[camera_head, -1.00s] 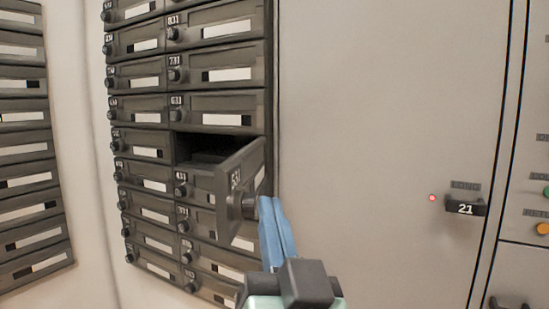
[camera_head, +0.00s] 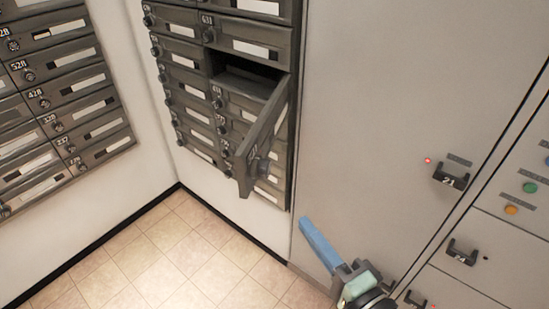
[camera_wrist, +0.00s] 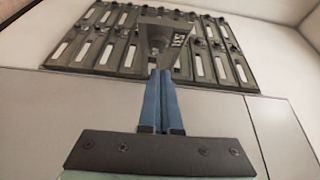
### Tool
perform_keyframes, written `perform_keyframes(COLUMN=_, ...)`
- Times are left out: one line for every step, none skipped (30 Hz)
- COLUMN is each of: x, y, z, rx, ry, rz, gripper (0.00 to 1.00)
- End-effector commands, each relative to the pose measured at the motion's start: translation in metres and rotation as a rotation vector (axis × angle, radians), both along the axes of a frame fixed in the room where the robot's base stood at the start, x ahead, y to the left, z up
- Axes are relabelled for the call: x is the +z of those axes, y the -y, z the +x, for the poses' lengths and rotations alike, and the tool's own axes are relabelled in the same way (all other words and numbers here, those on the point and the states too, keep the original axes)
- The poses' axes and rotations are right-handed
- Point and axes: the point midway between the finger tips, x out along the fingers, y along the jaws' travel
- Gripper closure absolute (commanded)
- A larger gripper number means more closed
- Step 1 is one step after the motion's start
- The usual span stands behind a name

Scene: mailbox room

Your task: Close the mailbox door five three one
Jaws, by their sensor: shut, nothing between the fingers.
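The mailbox door 531 (camera_head: 262,137) stands open, swung out from its dark compartment (camera_head: 248,82) and hinged on the right side. Its number plate and round lock face left in the head view. In the wrist view the door (camera_wrist: 178,42) shows its number, rotated, beyond my fingertips. My gripper (camera_head: 304,223) has blue fingers closed together with nothing between them. In the head view it is below and to the right of the door, apart from it, in front of the grey wall panel. In the wrist view the fingers (camera_wrist: 161,74) point toward the door.
Closed mailboxes (camera_head: 190,85) surround the open compartment. Another mailbox bank (camera_head: 65,95) hangs on the left wall. The grey panel (camera_head: 385,120) at right carries a black handle marked 21 (camera_head: 451,177) and coloured buttons. The tiled floor (camera_head: 165,250) is clear.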

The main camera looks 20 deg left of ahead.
Motion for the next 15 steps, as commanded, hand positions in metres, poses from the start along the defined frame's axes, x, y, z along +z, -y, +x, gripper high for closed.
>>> perform_keyframes(x=0.004, y=0.000, z=-0.003, rx=0.006, ry=-0.013, rz=0.017, gripper=1.00)
perform_keyframes(x=0.004, y=0.000, z=-0.003, rx=0.009, ry=-0.016, rz=0.025, gripper=1.00)
perform_keyframes(x=0.004, y=-0.001, z=-0.004, rx=0.012, ry=-0.020, rz=0.032, gripper=1.00)
perform_keyframes(x=0.004, y=-0.002, z=-0.003, rx=0.014, ry=-0.020, rz=0.035, gripper=1.00)
perform_keyframes(x=0.004, y=-0.004, z=-0.002, rx=0.015, ry=-0.021, rz=0.036, gripper=1.00)
perform_keyframes(x=0.003, y=-0.006, z=0.001, rx=0.015, ry=-0.020, rz=0.037, gripper=1.00)
perform_keyframes(x=0.003, y=-0.009, z=0.003, rx=0.015, ry=-0.020, rz=0.036, gripper=1.00)
perform_keyframes(x=0.004, y=-0.012, z=0.006, rx=0.016, ry=-0.020, rz=0.035, gripper=1.00)
perform_keyframes(x=0.004, y=-0.017, z=0.010, rx=0.016, ry=-0.018, rz=0.035, gripper=1.00)
perform_keyframes(x=0.004, y=-0.022, z=0.014, rx=0.017, ry=-0.019, rz=0.034, gripper=1.00)
perform_keyframes(x=0.005, y=-0.026, z=0.018, rx=0.017, ry=-0.019, rz=0.035, gripper=1.00)
perform_keyframes(x=0.005, y=-0.032, z=0.024, rx=0.018, ry=-0.019, rz=0.034, gripper=1.00)
perform_keyframes(x=0.005, y=-0.037, z=0.029, rx=0.017, ry=-0.019, rz=0.034, gripper=1.00)
perform_keyframes(x=0.005, y=-0.042, z=0.033, rx=0.018, ry=-0.018, rz=0.033, gripper=1.00)
perform_keyframes(x=0.005, y=-0.049, z=0.040, rx=0.017, ry=-0.019, rz=0.034, gripper=1.00)
